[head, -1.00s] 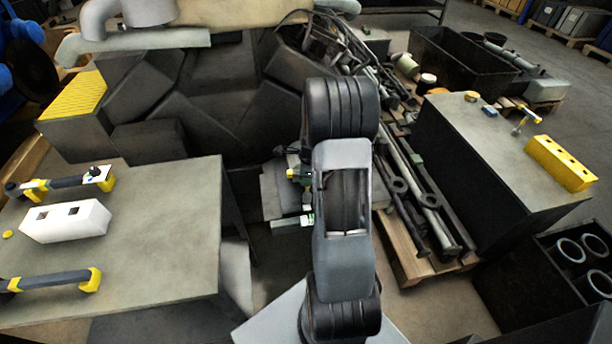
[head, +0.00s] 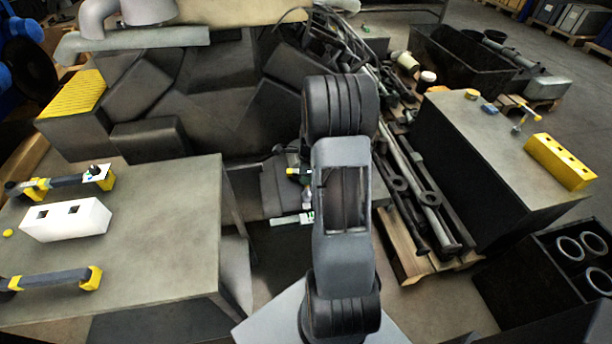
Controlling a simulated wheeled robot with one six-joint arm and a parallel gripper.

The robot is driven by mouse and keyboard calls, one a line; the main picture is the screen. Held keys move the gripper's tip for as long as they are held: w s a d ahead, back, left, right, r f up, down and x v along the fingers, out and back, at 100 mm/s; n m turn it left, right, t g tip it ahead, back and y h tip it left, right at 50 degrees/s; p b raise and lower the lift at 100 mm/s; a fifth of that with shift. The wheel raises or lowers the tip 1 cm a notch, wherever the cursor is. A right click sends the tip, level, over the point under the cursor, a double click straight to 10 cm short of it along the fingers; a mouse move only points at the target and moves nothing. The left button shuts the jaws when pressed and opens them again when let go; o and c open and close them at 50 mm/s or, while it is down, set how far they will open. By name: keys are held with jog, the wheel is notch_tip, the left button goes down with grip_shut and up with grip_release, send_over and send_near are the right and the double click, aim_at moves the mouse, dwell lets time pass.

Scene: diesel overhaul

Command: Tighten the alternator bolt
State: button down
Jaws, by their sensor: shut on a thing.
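My arm stands in the middle of the head view and bends away from me, and it hides my gripper. Small parts show just left of the arm: a yellow piece (head: 293,172) and a pale bar with a green end (head: 291,219). I cannot tell whether they belong to my gripper, to something held or to the engine. A large dark engine-like block (head: 205,125) with angular faces fills the back left. I cannot make out the alternator or its bolt.
A left bench (head: 150,255) carries a white two-slot block (head: 66,220) and two dark tools with yellow ends (head: 60,183). A right bench (head: 470,140) carries a yellow holed block (head: 561,161). Rods lie on a pallet (head: 405,258). A crate (head: 505,290) of rings stands front right.

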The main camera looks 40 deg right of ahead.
jog(key=shift+r+p, duration=1.4)
jog(key=shift+r, duration=0.35)
notch_tip(320, 180, up, 6)
jog(key=p, duration=0.5)
jog(key=shift+r, duration=0.1)
jog(key=s+a, duration=0.3)
jog(key=s, duration=0.3)
jog(key=shift+s, duration=0.15)
